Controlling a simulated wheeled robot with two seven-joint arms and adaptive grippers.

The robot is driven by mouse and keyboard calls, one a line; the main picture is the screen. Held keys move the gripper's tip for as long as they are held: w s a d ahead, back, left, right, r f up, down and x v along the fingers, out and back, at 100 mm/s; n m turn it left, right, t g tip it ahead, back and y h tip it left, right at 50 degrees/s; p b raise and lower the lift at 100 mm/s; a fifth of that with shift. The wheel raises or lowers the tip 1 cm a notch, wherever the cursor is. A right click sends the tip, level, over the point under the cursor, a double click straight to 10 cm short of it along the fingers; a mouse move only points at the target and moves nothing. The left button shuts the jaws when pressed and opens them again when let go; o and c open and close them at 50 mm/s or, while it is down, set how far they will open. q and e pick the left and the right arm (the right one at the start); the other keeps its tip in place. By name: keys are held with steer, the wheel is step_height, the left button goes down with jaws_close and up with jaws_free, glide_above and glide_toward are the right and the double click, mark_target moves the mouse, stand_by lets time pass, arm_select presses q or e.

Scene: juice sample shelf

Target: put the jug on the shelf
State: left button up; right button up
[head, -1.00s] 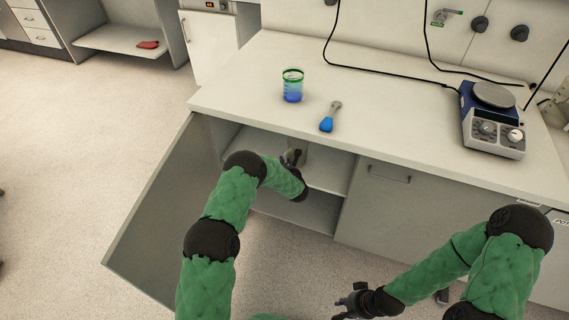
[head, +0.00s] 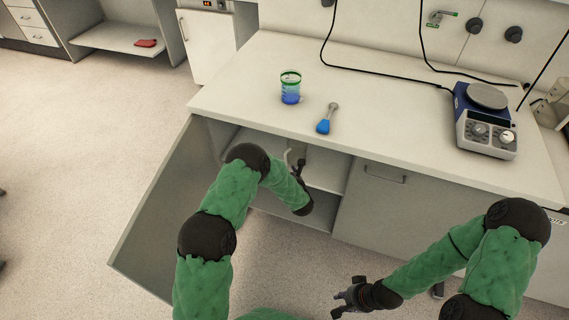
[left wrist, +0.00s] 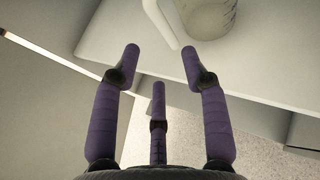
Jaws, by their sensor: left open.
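The jug (left wrist: 208,18) is pale and see-through, with dark marks and a white handle. It stands on the shelf (left wrist: 110,30) inside the open cabinet, cut off by the top edge of the left wrist view. In the head view the jug (head: 298,149) shows only partly, between the counter edge and my left arm. My left gripper (left wrist: 160,60) is open and empty, its fingers just short of the jug and apart from it. It also shows small in the head view (head: 298,168). My right gripper (head: 342,298) hangs low, fingers spread and empty, in front of the closed cabinet.
The cabinet door (head: 165,205) stands open at left. The floor at left is clear.

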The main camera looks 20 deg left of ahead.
arm_select(q)
steer(key=s+f+n+g+h, duration=0.1)
steer(key=s+f+n+g, duration=0.25)
steer(key=s, duration=0.55)
steer(key=s+d+f+n+g+h, duration=0.15)
steer(key=s+f+g, duration=0.25)
steer(key=s, duration=0.4)
steer(key=s+f+n+g, duration=0.3)
steer(key=s+g, duration=0.1)
steer(key=s, duration=0.5)
steer(key=s+d+r+n+h, duration=0.4)
steer(key=s+d+n+h, duration=0.4)
steer(key=n, duration=1.5)
steer(key=s+d, duration=0.2)
steer(key=s, duration=0.3)
steer(key=shift+d+r+n+p, duration=0.2)
steer(key=shift+d+n+p, duration=0.2)
steer(key=shift+s+h, duration=0.1)
steer(key=shift+h, duration=0.15)
